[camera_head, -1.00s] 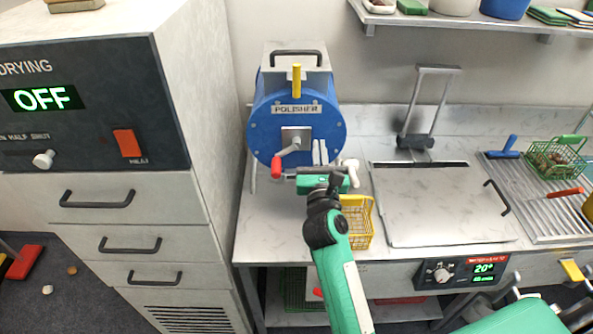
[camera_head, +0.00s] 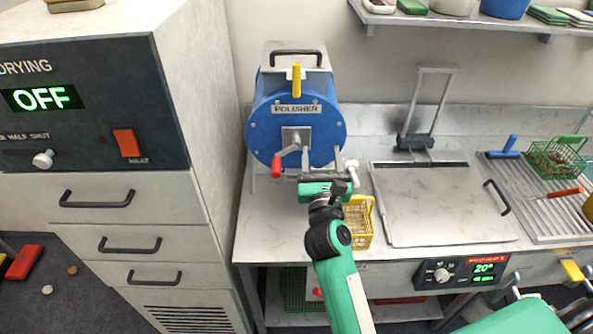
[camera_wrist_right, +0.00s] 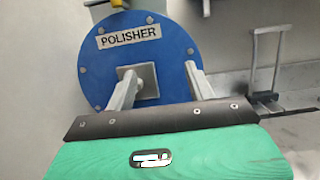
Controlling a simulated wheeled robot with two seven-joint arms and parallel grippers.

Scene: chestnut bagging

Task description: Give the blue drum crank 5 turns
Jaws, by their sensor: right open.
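The blue polisher drum (camera_head: 262,125) stands on the counter, its round face toward me, and also fills the upper part of the right wrist view (camera_wrist_right: 90,75). Its grey crank runs from the square hub plate (camera_head: 296,138) down to the left and ends in a red handle (camera_head: 277,167). My right gripper (camera_head: 322,159) is open and empty in front of the drum's lower face, right of the red handle and apart from it. In the right wrist view its two fingers are spread either side of the hub. The red handle is not visible there. My left gripper is not in view.
A yellow wire basket (camera_head: 358,222) stands just right of my right forearm. A white knob (camera_head: 352,165) sits close right of the gripper. The drying cabinet (camera_head: 120,240) is at left. A flat lidded unit (camera_head: 440,205) fills the counter at right.

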